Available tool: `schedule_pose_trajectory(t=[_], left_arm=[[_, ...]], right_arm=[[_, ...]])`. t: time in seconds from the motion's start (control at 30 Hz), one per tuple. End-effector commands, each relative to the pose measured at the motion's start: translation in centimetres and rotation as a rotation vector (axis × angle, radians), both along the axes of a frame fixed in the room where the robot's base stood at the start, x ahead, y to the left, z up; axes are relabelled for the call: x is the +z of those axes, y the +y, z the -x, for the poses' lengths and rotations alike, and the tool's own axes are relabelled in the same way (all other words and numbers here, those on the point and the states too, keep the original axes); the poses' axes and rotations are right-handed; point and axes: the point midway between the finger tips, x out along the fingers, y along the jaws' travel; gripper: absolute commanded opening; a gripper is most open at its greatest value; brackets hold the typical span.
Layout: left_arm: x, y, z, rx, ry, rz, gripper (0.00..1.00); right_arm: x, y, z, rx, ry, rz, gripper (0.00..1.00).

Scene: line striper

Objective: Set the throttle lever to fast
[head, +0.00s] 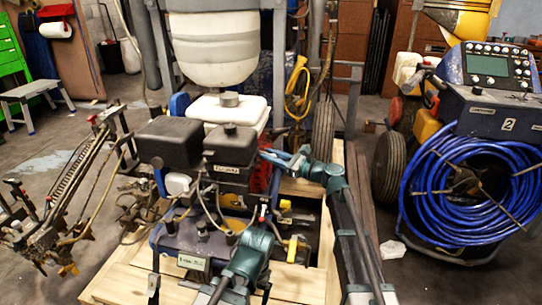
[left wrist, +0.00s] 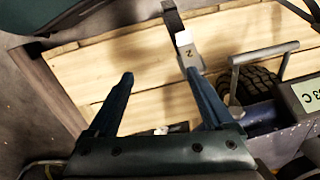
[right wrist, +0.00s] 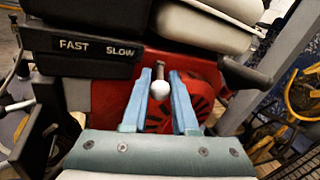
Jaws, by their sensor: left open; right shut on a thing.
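The throttle lever, a grey stem with a white knob (right wrist: 159,90), stands in front of the red engine housing in the right wrist view. The black panel (right wrist: 95,50) to its left reads FAST on the left and SLOW on the right; the knob is right of SLOW. My right gripper (right wrist: 160,88) has its blue fingers on either side of the knob, shut on it. In the head view the right gripper (head: 275,156) reaches the engine's right side, and the knob cannot be made out there. My left gripper (left wrist: 160,75) is open and empty above wooden planks.
The striper's engine (head: 170,138) and frame sit on a wooden pallet (head: 120,278). A white tank (head: 212,50) rises behind. A machine with a blue hose reel (head: 455,190) stands at right. A grey bar (left wrist: 265,52) and a wheel lie near the left gripper.

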Motion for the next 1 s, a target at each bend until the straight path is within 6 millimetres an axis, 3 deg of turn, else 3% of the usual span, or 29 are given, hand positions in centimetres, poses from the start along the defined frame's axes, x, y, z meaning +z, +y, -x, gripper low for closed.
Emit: schedule_pose_trajectory(t=[0.3, 0.33, 0.47, 0.77, 1.0], left_arm=[[0.0, 0.0, 0.0, 0.0, 0.0, 0.0, 0.86], [0.0, 0.0, 0.0, 0.0, 0.0, 0.0, 0.86], [0.0, 0.0, 0.0, 0.0, 0.0, 0.0, 0.86], [0.0, 0.0, 0.0, 0.0, 0.0, 0.0, 0.86], [0.0, 0.0, 0.0, 0.0, 0.0, 0.0, 0.86]], right_arm=[[0.0, 0.0, 0.0, -0.001, 0.0, 0.0, 0.0], [0.0, 0.0, 0.0, -0.001, 0.0, 0.0, 0.32], [0.0, 0.0, 0.0, 0.0, 0.0, 0.0, 0.55], [0.0, 0.0, -0.1, 0.008, 0.0, 0.0, 0.55], [0.0, -0.5, -1.3, 0.136, 0.0, 0.0, 0.55]])
